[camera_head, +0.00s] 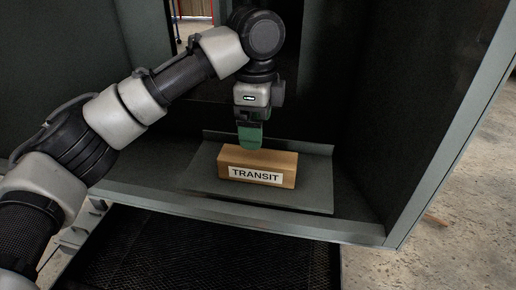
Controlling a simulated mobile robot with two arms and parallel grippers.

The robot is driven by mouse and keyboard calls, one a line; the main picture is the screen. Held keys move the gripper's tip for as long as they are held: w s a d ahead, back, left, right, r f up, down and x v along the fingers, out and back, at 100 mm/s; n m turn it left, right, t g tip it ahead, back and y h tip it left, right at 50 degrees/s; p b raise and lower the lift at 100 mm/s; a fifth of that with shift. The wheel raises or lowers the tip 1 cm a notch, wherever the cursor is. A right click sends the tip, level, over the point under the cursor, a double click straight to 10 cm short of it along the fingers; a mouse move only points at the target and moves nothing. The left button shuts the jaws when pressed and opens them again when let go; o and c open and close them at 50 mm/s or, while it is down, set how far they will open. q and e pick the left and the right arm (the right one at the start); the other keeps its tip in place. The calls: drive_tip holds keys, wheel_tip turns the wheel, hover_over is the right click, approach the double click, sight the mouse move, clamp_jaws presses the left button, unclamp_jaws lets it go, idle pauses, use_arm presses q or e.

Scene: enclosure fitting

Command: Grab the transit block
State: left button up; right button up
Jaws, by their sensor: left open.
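The transit block (257,167) is a tan, wood-coloured rectangular block with a white label reading TRANSIT on its front face. It lies on a grey plate (310,195) inside a dark enclosure. My left gripper (250,146) points straight down just above or behind the block's top edge, with its green fingers overlapping the block's rear edge in the picture. It is open, with nothing seen held in it. I cannot tell whether the fingers touch the block. My right gripper is not in view.
The enclosure's right wall (430,150) stands right of the plate, and its front lip (290,226) runs below it. A dark mesh grating (200,255) lies in front. Concrete floor (460,215) shows outside at the right.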

sight(258, 156)
use_arm(q)
drive_tip(key=shift+w+f, duration=0.15)
drive_tip(key=shift+w, duration=0.2)
drive_tip(key=f, duration=0.2)
drive_tip(key=s+f, duration=0.1)
drive_tip(key=f, duration=0.1)
drive_tip(key=shift+p, duration=0.35)
drive_tip(key=shift+f, duration=0.3)
drive_tip(key=f+p, duration=0.1)
drive_tip(key=f, duration=0.3)
drive_tip(key=shift+w+d+f+p, duration=0.15)
drive_tip(key=shift+w+f+p, duration=0.05)
drive_tip(key=shift+p, duration=0.15)
drive_tip(key=shift+f, duration=0.4)
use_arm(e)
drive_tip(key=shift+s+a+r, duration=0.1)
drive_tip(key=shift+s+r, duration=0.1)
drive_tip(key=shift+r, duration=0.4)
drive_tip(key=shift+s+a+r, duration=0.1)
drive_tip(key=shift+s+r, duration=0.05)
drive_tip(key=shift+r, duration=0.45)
use_arm(q)
drive_tip(key=c, duration=1.1)
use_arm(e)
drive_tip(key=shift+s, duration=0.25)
use_arm(q)
drive_tip(key=shift+r, duration=0.1)
drive_tip(key=shift+c, duration=0.2)
